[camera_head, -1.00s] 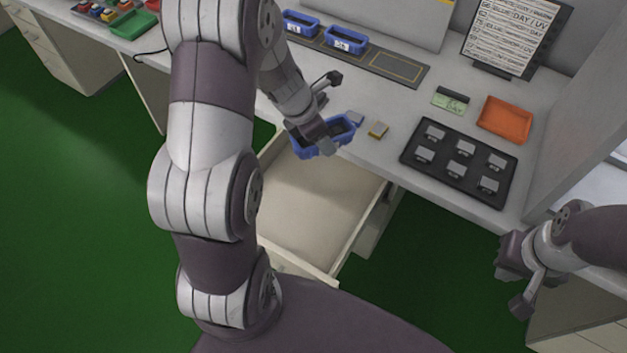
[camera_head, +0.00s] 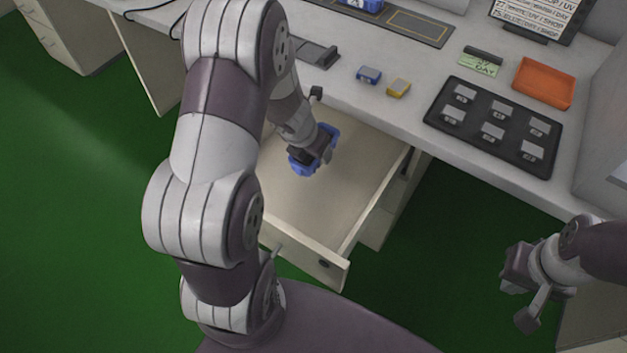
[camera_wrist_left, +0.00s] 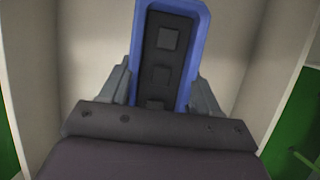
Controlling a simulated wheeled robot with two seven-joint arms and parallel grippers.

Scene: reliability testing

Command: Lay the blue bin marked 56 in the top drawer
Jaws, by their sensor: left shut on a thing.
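The blue bin (camera_head: 299,168) is in my left gripper (camera_head: 316,152), inside the outline of the open top drawer (camera_head: 345,198). I cannot tell whether it touches the drawer floor. The arm partly covers it, and its mark 56 is not visible. In the left wrist view the bin (camera_wrist_left: 201,45) lies between the two fingers (camera_wrist_left: 160,90), with dark square pieces inside it. The drawer is pulled out and otherwise looks empty. My right gripper (camera_head: 523,291) is open and empty at the lower right, away from the drawer.
Above the drawer, the desk holds a small blue block (camera_head: 369,76), a yellow block (camera_head: 398,88), a black tray of grey pieces (camera_head: 480,149) and an orange tray (camera_head: 544,83). Another blue bin (camera_head: 365,6) stands at the back. The drawer front (camera_head: 310,258) faces me.

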